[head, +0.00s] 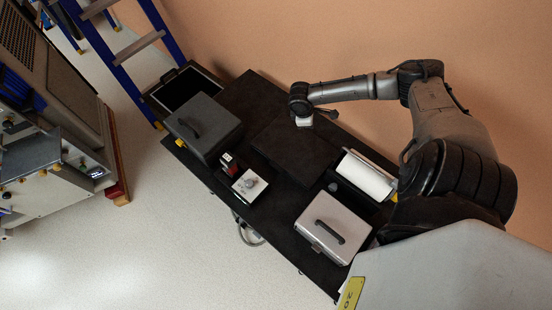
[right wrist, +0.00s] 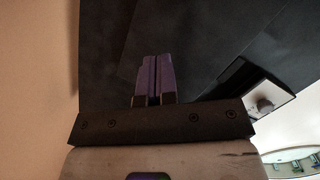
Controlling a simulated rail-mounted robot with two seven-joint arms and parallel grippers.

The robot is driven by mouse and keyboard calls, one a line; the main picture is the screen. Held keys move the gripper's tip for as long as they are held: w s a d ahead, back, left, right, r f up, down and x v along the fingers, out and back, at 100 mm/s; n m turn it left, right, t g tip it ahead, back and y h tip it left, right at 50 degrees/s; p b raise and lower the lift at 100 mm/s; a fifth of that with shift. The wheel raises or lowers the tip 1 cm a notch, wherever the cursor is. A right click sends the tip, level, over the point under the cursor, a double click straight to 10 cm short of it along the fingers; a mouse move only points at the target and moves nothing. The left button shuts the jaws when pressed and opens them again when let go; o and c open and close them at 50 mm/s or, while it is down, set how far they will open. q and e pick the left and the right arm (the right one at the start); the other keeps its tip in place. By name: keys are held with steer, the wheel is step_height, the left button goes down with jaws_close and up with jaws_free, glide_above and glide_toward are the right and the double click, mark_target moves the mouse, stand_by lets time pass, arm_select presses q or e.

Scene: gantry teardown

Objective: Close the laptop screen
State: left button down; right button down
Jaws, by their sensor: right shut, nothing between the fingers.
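The laptop (head: 293,152) is a dark, flat-looking slab on the black table in the head view. Its screen looks folded down over the base, but I cannot tell whether a small gap is left. My right gripper (head: 303,121) is over the laptop's far edge, seen from above, so its fingertips are mostly hidden there. In the right wrist view the right gripper (right wrist: 154,80) is shut and empty, with its fingers over the dark laptop surface (right wrist: 205,45). Whether they touch it is unclear. My left gripper is not in view.
On the black table (head: 259,90) stand a dark case (head: 207,130), a white box with a knob (head: 249,186), a silver case (head: 332,228) and a white roll (head: 368,176). An open black bin (head: 185,88) is at the far left. A blue ladder (head: 125,45) stands behind.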

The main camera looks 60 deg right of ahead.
mark_target(277, 167)
steer(key=w+a+n+t+y, duration=0.35)
steer(key=a+n+y, duration=0.25)
steer(key=a+n, duration=0.45)
steer(key=shift+n+g, duration=0.35)
steer(key=x, duration=0.8)
steer(key=d+x, duration=0.1)
steer(key=x, duration=0.2)
steer(key=shift+w+a+f, duration=0.1)
steer(key=shift+w+f, duration=0.15)
steer(key=shift+f, duration=1)
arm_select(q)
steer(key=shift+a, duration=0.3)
